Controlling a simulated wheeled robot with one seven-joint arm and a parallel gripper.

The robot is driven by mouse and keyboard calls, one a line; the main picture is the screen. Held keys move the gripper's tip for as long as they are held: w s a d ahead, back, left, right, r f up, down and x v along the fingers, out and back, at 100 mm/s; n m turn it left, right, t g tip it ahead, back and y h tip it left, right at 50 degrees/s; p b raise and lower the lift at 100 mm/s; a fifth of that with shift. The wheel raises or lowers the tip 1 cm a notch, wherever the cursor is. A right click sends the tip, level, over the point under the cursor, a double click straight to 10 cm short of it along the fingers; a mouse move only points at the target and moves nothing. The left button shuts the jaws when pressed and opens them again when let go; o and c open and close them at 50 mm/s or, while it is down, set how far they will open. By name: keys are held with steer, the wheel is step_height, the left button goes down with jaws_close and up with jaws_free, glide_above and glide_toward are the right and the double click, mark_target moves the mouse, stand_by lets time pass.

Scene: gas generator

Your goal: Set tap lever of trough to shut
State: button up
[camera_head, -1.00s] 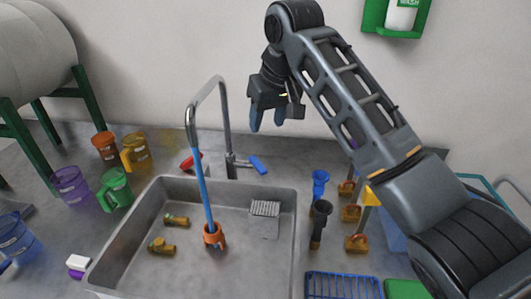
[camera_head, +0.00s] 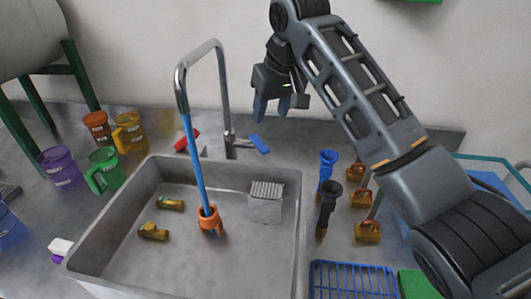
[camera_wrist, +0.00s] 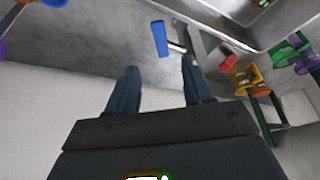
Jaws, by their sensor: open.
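The trough (camera_head: 285,190) is a grey sink with a tall, curved metal tap (camera_head: 223,80) at its back edge. The tap's blue lever (camera_head: 260,144) sticks out to the right of the tap base. A straight blue hose or stream (camera_head: 194,160) runs from the spout down to an orange fitting (camera_head: 209,218) in the trough. My gripper (camera_head: 271,106) is open and empty, above the blue lever and apart from it. In the wrist view, the lever (camera_wrist: 160,38) lies beyond the gap between my fingers (camera_wrist: 160,70).
A red piece (camera_head: 187,140) is left of the tap base. Coloured jugs (camera_head: 104,170) stand left of the trough. A black-topped burner (camera_head: 327,206), a blue one (camera_head: 328,165) and a blue rack (camera_head: 352,280) are to the right. The wall is close behind.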

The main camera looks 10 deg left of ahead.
mark_target(264, 147)
steer(key=shift+s+d+f+b+x, duration=0.15)
steer(key=shift+b+x, duration=0.15)
steer(key=shift+x, duration=1.55)
steer(key=shift+s+d+b+x, duration=0.15)
steer(key=shift+b+x, duration=0.15)
steer(key=shift+x, duration=1.55)
steer(key=shift+s+f+b+x, duration=0.15)
steer(key=shift+b+x, duration=0.15)
steer(key=shift+x, duration=1.55)
steer(key=shift+r, duration=0.1)
jaws_close()
